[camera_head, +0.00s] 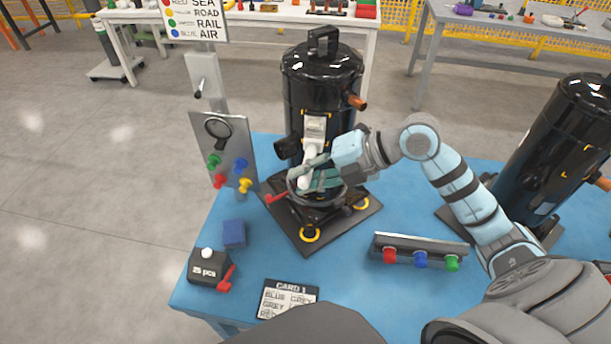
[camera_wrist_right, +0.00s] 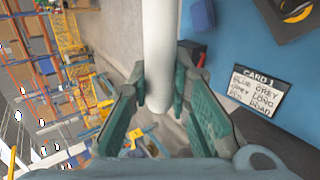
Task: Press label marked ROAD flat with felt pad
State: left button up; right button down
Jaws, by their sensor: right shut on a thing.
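My right gripper (camera_head: 318,178) is in front of the near black compressor (camera_head: 322,82). Its green fingers are shut on a white rod-like tool (camera_head: 305,182), which also shows between the fingers in the right wrist view (camera_wrist_right: 159,55). The tool's upper end is close to a pale label plate (camera_head: 314,127) on the compressor's front. I cannot tell whether they touch. The plate's print is too small to read, so I cannot confirm ROAD on it. No felt face is clearly visible on the tool. My left gripper is not in view.
Card 1 (camera_head: 288,297) lies at the front. A rack with coloured knobs (camera_head: 419,250) is right of centre. A second compressor (camera_head: 560,140) stands right.

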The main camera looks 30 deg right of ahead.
dwell(0.5)
jog(key=s+a, duration=0.1)
jog(key=s+a+p, duration=0.1)
jog(key=shift+s, duration=0.35)
